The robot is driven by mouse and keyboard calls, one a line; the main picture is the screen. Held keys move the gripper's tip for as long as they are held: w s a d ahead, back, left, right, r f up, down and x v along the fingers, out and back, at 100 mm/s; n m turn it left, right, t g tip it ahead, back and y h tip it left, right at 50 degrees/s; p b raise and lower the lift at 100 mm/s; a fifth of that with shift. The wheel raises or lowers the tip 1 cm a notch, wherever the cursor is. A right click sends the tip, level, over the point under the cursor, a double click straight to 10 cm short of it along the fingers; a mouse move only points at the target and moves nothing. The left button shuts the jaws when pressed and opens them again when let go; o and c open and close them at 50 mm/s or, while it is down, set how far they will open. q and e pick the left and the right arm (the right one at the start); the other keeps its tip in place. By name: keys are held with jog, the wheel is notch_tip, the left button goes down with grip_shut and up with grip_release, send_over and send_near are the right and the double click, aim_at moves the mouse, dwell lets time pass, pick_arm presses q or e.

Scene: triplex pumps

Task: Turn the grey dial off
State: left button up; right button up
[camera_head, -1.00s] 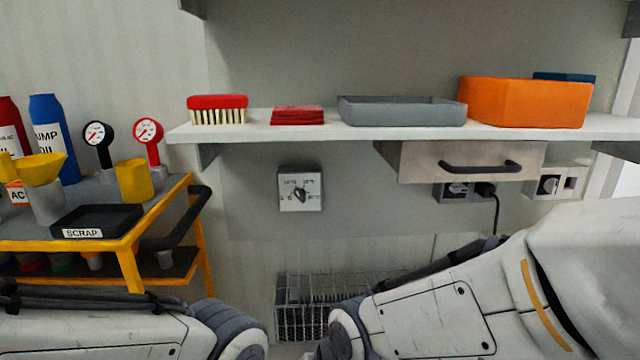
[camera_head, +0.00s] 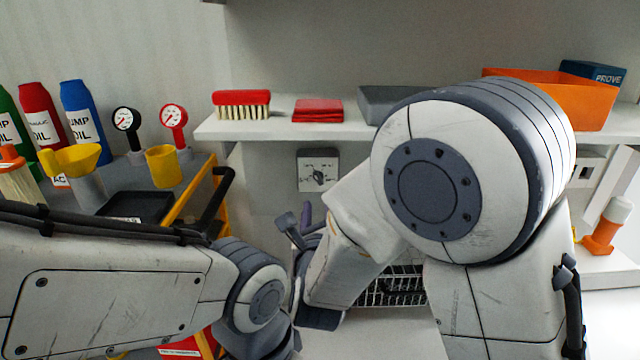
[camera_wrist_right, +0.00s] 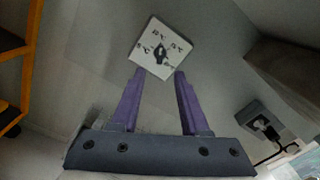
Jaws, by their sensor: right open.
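The grey dial (camera_head: 318,176) is a dark grey knob on a white plate, in a box on the wall below the shelf. It also shows at the top of the right wrist view (camera_wrist_right: 161,52), where the plate looks rotated. The knob stands roughly upright in the head view. My right gripper (camera_head: 301,220) is below the dial in the head view, its purple fingers pointing up. In the right wrist view my right gripper (camera_wrist_right: 159,73) is open and empty, its fingertips pointing toward the dial, apparently apart from it. My left arm shows, but its gripper does not.
A white shelf (camera_head: 248,131) above the dial holds a red brush (camera_head: 241,98), a red cloth (camera_head: 318,110), a grey tray (camera_head: 385,102) and an orange bin (camera_head: 575,100). A yellow-framed cart (camera_head: 195,190) stands left. A wire basket (camera_head: 395,288) is low behind my right arm.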

aim_at(319, 180)
jog(key=w+b, duration=0.2)
jog(key=w, duration=0.5)
jog(key=shift+w+f, duration=0.1)
jog(key=shift+w, duration=0.85)
grip_shut()
jog(key=shift+d, duration=0.2)
jog(key=shift+a, duration=0.1)
